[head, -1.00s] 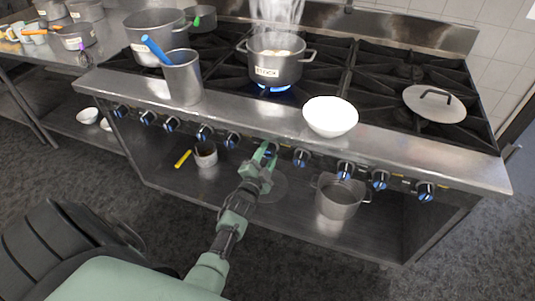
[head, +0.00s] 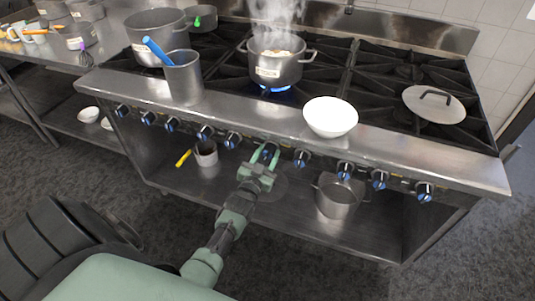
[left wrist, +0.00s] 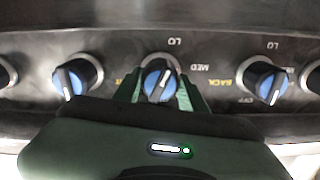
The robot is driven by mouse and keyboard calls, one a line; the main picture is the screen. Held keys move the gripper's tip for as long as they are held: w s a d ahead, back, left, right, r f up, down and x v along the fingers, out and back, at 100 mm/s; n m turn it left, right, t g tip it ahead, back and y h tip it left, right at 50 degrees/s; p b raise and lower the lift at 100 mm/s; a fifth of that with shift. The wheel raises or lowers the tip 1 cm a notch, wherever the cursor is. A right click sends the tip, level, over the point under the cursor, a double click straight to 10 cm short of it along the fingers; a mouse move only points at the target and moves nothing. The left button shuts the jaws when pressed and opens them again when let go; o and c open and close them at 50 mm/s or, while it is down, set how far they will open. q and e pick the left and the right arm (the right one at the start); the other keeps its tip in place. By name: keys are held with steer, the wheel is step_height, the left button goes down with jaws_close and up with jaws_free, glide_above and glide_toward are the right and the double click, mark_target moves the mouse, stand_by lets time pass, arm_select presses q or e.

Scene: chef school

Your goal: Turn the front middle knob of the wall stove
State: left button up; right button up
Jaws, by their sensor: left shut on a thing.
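The wall stove (head: 300,145) has a row of black knobs with blue faces along its front edge. My left gripper (head: 266,154) is at a knob near the middle of that row, below and left of the white bowl. In the left wrist view the two green fingers (left wrist: 160,88) stand on either side of this knob (left wrist: 159,82), shut on it. Its white pointer line is tilted slightly from vertical. A neighbouring knob sits on each side, to the left (left wrist: 72,80) and to the right (left wrist: 266,82). My right gripper is not in view.
A steaming pot (head: 276,66) sits over a blue flame behind the knob. A white bowl (head: 330,117) and a metal container with a blue-handled utensil (head: 184,80) stand on the front ledge. A pot (head: 340,196) is on the lower shelf.

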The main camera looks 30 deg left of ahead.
arm_select(q)
steer(key=shift+w+a+r+n, duration=0.1)
steer(key=shift+w+r+n, duration=0.05)
steer(key=shift+r+n, duration=0.2)
stand_by(0.3)
steer(key=o, duration=1.3)
steer(key=shift+c, duration=0.2)
steer(key=shift+o, duration=0.5)
steer(key=shift+w+f, duration=0.1)
steer(key=shift+f, duration=0.15)
steer(key=v, duration=0.8)
steer(key=shift+f, duration=0.1)
